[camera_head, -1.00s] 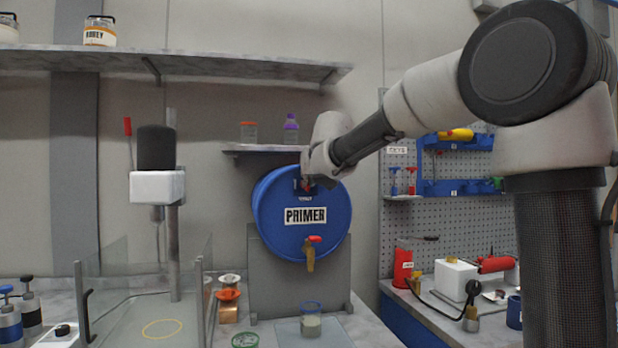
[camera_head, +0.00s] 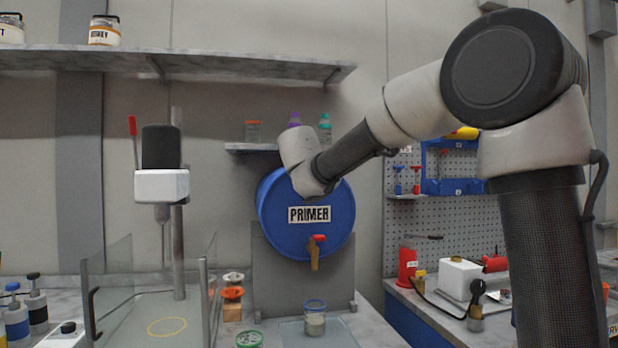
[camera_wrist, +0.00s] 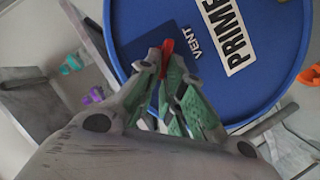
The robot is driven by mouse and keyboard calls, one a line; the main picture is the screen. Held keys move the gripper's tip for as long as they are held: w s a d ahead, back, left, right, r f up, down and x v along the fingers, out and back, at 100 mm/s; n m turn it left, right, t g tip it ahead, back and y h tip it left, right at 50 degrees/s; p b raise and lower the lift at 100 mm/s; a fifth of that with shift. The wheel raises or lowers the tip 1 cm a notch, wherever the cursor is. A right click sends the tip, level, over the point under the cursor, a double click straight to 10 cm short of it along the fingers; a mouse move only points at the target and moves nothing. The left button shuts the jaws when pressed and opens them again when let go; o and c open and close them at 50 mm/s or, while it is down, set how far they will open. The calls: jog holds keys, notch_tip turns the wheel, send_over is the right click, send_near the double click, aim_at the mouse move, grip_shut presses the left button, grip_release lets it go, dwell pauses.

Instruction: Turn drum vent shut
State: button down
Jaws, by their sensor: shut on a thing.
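The blue drum (camera_head: 336,238) labelled PRIMER lies on its side on a grey stand, its round end facing out. In the wrist view the drum (camera_wrist: 265,95) fills the upper right, with the word VENT beside a red vent handle (camera_wrist: 166,50). My gripper (camera_wrist: 170,58) is shut on the red vent handle, its green-padded fingers on either side of it. In the head view my wrist covers the vent at the drum's upper part. A red-handled tap (camera_head: 317,250) hangs at the drum's lower front.
A glass jar (camera_head: 315,318) stands below the tap. A small shelf (camera_head: 250,147) with bottles is behind my wrist. A glass-walled booth (camera_head: 150,300) is at left. A tool pegboard (camera_head: 440,225) and a bench with a red bottle (camera_head: 407,265) are at right.

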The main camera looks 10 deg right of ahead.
jog(key=n+h, duration=0.1)
jog(key=n, duration=0.1)
jog(key=f+n+t, duration=0.1)
jog(key=n, duration=0.1)
jog(key=f+n+t+h, duration=0.1)
jog(key=n, duration=0.2)
jog(key=shift+a+h, duration=0.3)
jog(key=shift+a, duration=0.1)
dwell(0.5)
jog(key=c, duration=1.6)
grip_release()
jog(key=shift+o, duration=0.2)
jog(key=shift+s, duration=0.1)
jog(key=v, duration=1.1)
jog(key=shift+s+a+f, duration=0.2)
jog(key=shift+s+f, duration=0.05)
jog(key=shift+s, duration=0.1)
jog(key=shift+n, duration=0.3)
